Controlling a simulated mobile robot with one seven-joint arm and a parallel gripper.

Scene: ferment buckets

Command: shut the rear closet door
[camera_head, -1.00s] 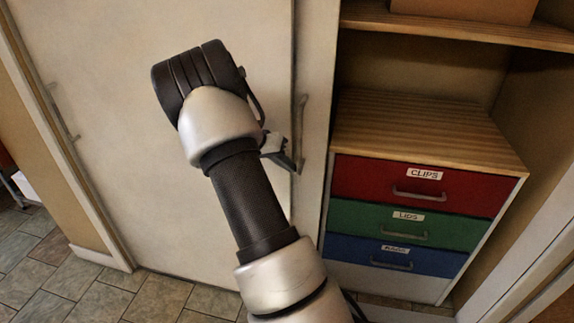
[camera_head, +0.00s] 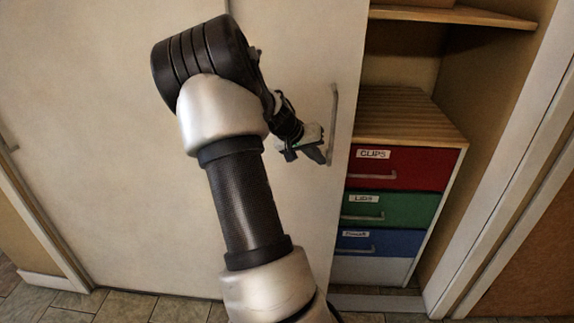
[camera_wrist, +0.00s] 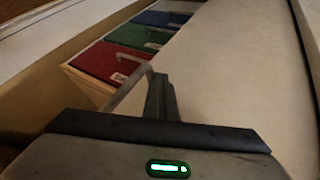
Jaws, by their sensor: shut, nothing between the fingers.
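The rear closet door (camera_head: 300,60) is a pale sliding panel, partly out from behind the front door (camera_head: 100,90). An opening stays to its right. Its upright bar handle (camera_head: 333,125) is near its right edge. My gripper (camera_head: 318,154) is shut and empty, at the handle's left side near its lower end. In the wrist view, the shut fingers (camera_wrist: 161,98) stand right beside the handle (camera_wrist: 132,90), with the door face (camera_wrist: 235,80) to their right. I cannot tell whether finger and handle touch.
Inside the opening stands a drawer unit with red (camera_head: 425,170), green (camera_head: 400,209) and blue (camera_head: 375,243) drawers, under a wooden shelf (camera_head: 460,14). The white closet frame (camera_head: 510,180) bounds the opening at right. Tiled floor (camera_head: 125,305) lies in front.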

